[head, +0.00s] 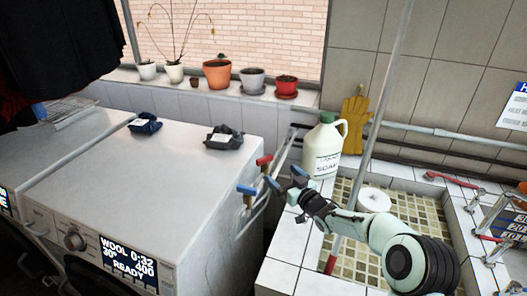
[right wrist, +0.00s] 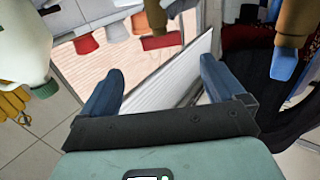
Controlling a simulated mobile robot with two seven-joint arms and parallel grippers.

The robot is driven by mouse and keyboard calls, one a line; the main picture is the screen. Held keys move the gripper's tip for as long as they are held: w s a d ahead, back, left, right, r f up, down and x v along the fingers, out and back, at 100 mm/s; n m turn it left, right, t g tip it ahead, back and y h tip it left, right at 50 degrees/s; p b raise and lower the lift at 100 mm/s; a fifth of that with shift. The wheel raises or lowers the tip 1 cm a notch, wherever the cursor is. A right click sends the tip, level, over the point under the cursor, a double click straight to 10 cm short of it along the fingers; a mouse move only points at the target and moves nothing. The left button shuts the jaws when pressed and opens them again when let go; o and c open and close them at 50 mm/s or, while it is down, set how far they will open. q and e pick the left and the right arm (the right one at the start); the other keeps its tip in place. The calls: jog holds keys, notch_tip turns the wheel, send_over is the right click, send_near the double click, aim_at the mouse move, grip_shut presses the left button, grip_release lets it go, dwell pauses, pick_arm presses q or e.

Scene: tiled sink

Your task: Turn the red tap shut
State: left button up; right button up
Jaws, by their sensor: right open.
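The red tap handle (head: 264,160) is on the wall side, just past the near washing machine's right edge. In the right wrist view, the red handle (right wrist: 162,41) shows on its brass body, ahead of and between my fingers, with a gap. My right gripper (head: 286,178) is open and empty, to the right of the red tap in the head view. Its two blue fingers (right wrist: 163,78) stand wide apart in the wrist view. A blue tap handle (head: 246,190) sits left of the gripper, nearer the camera; it also shows in the wrist view (right wrist: 284,63). My left gripper is out of view.
A soap jug (head: 322,152) stands on the sink rim behind my right gripper. Pipes run along the wall. A tall pole (head: 376,125) rises by the sink. A white roll (head: 373,200) lies over the tiled basin (head: 350,245). The washing machine top (head: 150,190) is mostly clear.

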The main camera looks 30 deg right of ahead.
aim_at(266, 160)
jog(key=w+p, duration=0.1)
jog(key=w, duration=0.3)
jog(key=w+p, duration=0.2)
jog(key=w, duration=0.2)
jog(key=w+a+p, duration=0.1)
jog(key=w+p, duration=0.1)
jog(key=w, duration=0.2)
jog(key=shift+w+r, duration=0.1)
jog(key=shift+r, duration=0.25)
jog(key=shift+w+f, duration=0.25)
jog(key=shift+w, duration=0.25)
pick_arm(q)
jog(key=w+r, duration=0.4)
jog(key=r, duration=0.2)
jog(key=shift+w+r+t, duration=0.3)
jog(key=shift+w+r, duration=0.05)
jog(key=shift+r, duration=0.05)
pick_arm(e)
jog(key=shift+s, duration=0.1)
